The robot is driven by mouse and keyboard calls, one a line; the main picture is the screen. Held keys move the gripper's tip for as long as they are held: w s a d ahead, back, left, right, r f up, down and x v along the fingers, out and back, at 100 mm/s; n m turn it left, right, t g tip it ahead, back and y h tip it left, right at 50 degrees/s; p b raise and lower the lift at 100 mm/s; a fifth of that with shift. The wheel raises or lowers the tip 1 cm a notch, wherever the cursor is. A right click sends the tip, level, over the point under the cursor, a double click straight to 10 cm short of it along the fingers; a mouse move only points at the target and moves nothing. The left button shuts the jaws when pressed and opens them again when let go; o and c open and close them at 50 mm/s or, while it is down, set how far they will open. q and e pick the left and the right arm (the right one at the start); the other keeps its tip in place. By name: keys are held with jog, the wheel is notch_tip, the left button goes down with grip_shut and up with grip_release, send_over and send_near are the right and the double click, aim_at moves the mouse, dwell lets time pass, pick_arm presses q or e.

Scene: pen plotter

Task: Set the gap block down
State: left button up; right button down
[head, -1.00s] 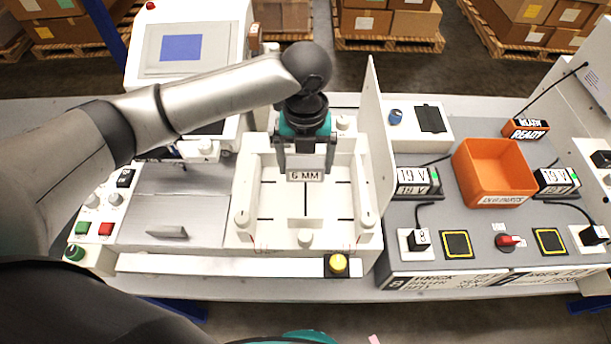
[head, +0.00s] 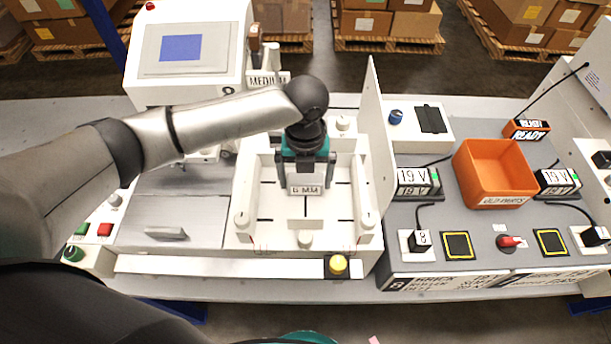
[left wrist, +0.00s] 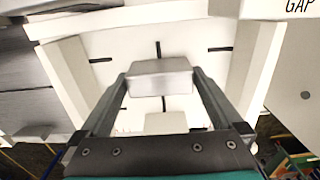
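The gap block (head: 306,190) is a small light block with a "6 MM" label. My left gripper (head: 306,180) points down over the white tray-like bed (head: 270,230) and has the block between its fingertips. In the left wrist view the block (left wrist: 160,78) sits between the two fingers (left wrist: 160,85), which meet its sides. The bed's floor with black marks lies beyond it. I cannot tell whether the block's underside touches the floor. My right gripper is not in view.
White walls and round posts edge the bed, and a tall white panel (head: 378,150) stands at its right. A yellow button (head: 338,264) is at the front. An orange bin (head: 495,172) stands further right. The bed floor around the block is mostly clear.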

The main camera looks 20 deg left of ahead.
aim_at(306, 178)
pick_arm(q)
notch_tip(306, 178, up, 12)
jog(key=shift+r, duration=0.15)
dwell(0.5)
